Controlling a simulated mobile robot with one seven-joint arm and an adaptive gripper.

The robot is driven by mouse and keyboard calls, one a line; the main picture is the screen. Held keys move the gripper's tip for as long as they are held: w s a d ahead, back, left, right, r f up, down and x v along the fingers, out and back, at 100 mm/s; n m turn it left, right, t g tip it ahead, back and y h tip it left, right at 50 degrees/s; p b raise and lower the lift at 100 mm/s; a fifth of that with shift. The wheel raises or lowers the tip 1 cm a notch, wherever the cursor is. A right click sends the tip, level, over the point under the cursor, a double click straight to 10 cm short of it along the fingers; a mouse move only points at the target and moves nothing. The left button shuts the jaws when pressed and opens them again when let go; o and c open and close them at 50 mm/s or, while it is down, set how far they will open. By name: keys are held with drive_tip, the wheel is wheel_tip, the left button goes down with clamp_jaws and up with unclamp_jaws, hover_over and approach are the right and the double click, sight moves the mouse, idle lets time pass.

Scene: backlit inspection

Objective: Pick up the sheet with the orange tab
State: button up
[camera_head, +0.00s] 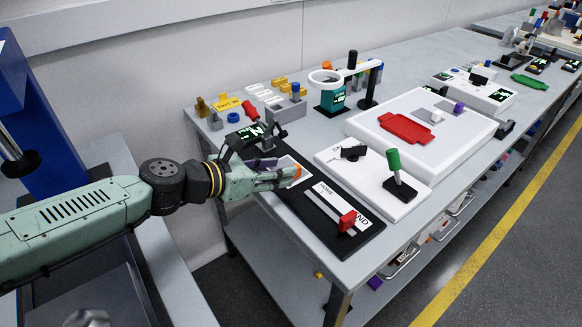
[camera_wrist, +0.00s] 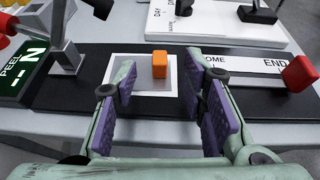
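The sheet (camera_wrist: 142,65) is a light square with a pale border, lying flat on the black board. Its small orange tab (camera_wrist: 160,58) stands up from it; in the head view the tab (camera_head: 297,173) shows at my fingertips. My gripper (camera_wrist: 158,84) is open, with purple pads on both fingers. In the wrist view the tab appears ahead, between the lines of the two fingertips, with a gap to each side. I cannot tell the exact height of the fingers above the sheet. The fingers hide part of the sheet in both views.
The black board (camera_head: 365,238) carries a HOME–END strip with a red-handled slider (camera_head: 347,221). A white board with a green-handled lever (camera_head: 394,166) lies beyond. A small "PEEL" display (camera_wrist: 22,70) stands left of the sheet. The table's front edge is close by.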

sight(301, 173)
drive_tip(key=shift+p+x, duration=0.85)
drive_tip(key=shift+x, duration=1.55)
drive_tip(key=shift+a, duration=0.1)
drive_tip(key=shift+c, duration=0.5)
clamp_jaws()
